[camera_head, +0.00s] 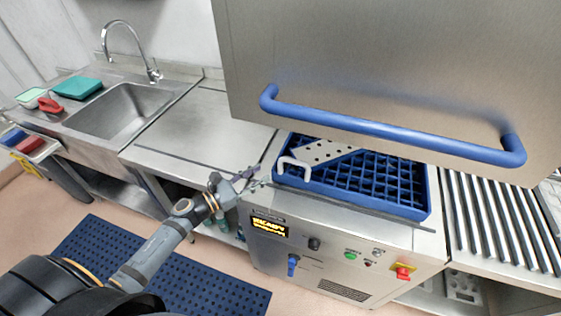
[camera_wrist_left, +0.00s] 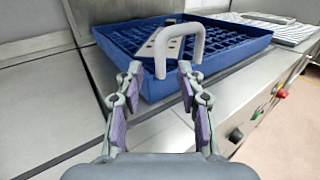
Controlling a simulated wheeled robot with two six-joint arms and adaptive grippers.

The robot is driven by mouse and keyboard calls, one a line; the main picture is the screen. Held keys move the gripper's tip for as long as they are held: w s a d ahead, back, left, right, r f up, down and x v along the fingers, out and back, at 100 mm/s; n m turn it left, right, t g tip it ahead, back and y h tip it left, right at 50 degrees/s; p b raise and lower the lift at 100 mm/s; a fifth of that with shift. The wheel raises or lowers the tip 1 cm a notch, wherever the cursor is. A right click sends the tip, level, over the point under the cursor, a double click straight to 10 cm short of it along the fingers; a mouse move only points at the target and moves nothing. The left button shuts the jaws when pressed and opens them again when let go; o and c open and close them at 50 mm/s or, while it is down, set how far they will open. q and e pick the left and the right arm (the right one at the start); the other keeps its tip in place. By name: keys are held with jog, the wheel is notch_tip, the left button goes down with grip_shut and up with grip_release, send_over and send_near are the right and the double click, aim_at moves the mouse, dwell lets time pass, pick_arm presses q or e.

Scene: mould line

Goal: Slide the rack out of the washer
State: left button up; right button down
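The blue rack (camera_head: 352,190) sits in the washer (camera_head: 330,245) under the raised hood (camera_head: 400,60), and a white plate with holes (camera_head: 318,151) lies in it. A pale loop handle (camera_head: 292,164) stands at the rack's near left corner; it also shows in the left wrist view (camera_wrist_left: 182,32). My left gripper (camera_head: 262,176) is just left of the handle. In the left wrist view its fingers (camera_wrist_left: 158,85) are spread apart with nothing between them, and the handle stands just beyond the fingertips. My right gripper is in neither view.
A blue bar handle (camera_head: 390,128) runs across the hood's lower edge. A bare steel counter (camera_head: 205,130) lies left of the washer, with a sink (camera_head: 125,108) beyond. A roller table (camera_head: 500,225) stands right. The washer front has a lit display (camera_head: 269,227) and several knobs.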

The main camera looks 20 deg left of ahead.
aim_at(279, 163)
pick_arm(q)
jog(key=p+x, duration=0.3)
jog(key=x, duration=0.5)
jog(key=shift+w+r, duration=0.15)
jog(key=shift+w+d, duration=0.3)
grip_shut()
